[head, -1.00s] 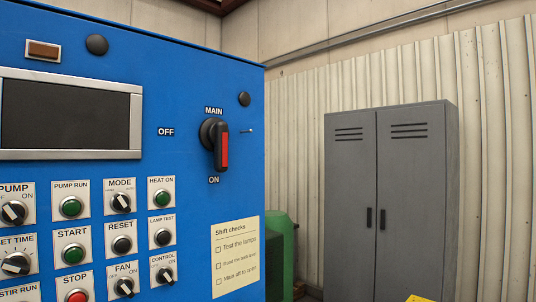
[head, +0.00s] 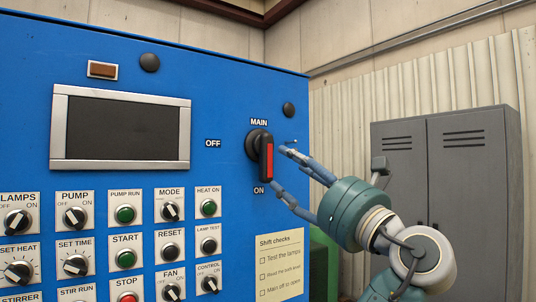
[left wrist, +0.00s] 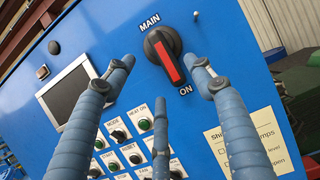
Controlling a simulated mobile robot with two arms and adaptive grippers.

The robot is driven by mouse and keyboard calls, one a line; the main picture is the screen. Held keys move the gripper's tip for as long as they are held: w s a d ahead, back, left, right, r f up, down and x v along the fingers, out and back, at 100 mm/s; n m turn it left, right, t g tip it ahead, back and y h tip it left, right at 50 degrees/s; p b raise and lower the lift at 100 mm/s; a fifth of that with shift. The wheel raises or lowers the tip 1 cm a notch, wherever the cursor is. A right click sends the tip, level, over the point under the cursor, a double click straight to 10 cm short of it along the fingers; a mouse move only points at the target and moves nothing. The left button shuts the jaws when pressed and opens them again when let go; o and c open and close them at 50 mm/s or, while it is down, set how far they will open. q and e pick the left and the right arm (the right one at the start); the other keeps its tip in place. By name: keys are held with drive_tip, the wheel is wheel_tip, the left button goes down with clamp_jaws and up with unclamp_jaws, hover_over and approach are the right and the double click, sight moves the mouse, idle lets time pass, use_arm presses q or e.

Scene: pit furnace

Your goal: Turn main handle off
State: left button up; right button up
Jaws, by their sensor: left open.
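The main handle (head: 266,156) is a black rotary knob with a red grip face on the blue panel (head: 225,85). Its grip points down at the ON label (head: 258,190), and the OFF label (head: 213,143) is to its left. The handle also shows in the left wrist view (left wrist: 167,60), tilted toward ON. My left gripper (head: 283,170) is open just right of the handle in the head view, with blue-wrapped fingers. In the left wrist view its fingertips (left wrist: 157,70) are spread on either side of the handle, with nothing held. I cannot tell whether any fingertip touches it. My right gripper is not in view.
A framed dark screen (head: 122,127) and rows of knobs and buttons, such as the green HEAT ON button (head: 208,207), are left of and below the handle. A shift checks note (head: 281,262) is below. A grey locker (head: 468,180) stands behind at the right.

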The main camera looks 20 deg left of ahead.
sight(267, 155)
use_arm(q)
drive_tip(key=p+x, duration=0.3)
drive_tip(key=x, duration=0.6)
drive_tip(key=shift+s, duration=0.1)
drive_tip(key=shift+w+a, duration=0.25)
drive_tip(key=shift+w, duration=0.05)
drive_tip(key=shift+c, duration=0.2)
